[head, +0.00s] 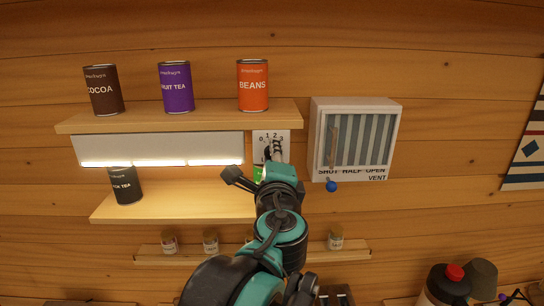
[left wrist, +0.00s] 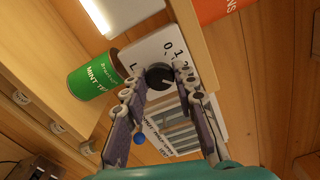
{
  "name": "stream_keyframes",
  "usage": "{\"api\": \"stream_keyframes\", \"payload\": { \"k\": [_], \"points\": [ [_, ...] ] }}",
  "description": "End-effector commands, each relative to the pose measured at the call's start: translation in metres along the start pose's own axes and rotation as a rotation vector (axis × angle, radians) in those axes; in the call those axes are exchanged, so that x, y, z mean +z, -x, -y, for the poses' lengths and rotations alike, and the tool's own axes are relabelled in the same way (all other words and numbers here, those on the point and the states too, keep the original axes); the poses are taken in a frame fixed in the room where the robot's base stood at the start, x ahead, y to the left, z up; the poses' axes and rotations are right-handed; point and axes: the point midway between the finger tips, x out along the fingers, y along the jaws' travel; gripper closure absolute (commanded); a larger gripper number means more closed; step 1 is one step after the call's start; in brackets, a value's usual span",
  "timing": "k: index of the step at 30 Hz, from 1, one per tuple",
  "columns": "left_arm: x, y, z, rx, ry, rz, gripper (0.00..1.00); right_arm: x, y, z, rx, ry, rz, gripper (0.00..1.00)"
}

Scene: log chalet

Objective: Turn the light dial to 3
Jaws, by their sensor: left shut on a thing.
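The light dial is a dark round knob (left wrist: 159,76) on a white plate (left wrist: 142,54) marked 0, 1, 2, 3. In the head view the plate (head: 258,139) is on the wall at the right end of the lit lamp panel (head: 160,147). My left gripper (left wrist: 160,84) is shut on the knob, one finger on each side. In the head view its fingers (head: 273,152) hide most of the knob. I cannot tell which number the knob points to. My right gripper is not in view.
A green mint tea tin (left wrist: 92,80) stands close left of the gripper. Shelves hold cocoa (head: 103,92), fruit tea (head: 176,88), beans (head: 253,86) and black tea (head: 125,187) tins. A vent box (head: 397,140) with a blue knob (head: 331,186) is to the right.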

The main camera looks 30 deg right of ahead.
Motion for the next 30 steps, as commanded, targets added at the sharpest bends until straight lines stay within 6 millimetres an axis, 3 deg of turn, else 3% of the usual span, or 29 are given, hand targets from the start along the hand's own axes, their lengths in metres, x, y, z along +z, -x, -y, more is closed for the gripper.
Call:
{"api": "stream_keyframes", "payload": {
  "k": [16,17,19,30],
  "points": [
    [-0.0006,0.0002,-0.0011,0.001,-0.022,-0.001,1.00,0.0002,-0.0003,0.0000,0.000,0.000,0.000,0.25],
    [-0.0006,0.0002,-0.0011,0.001,-0.022,-0.001,0.67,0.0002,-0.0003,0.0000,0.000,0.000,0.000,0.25],
    [-0.0006,0.0002,-0.0010,0.001,-0.022,-0.001,0.51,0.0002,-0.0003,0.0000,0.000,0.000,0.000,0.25],
    [-0.0004,0.0049,-0.0003,0.000,-0.022,-0.001,0.51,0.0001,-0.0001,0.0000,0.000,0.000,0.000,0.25]
  ]
}}
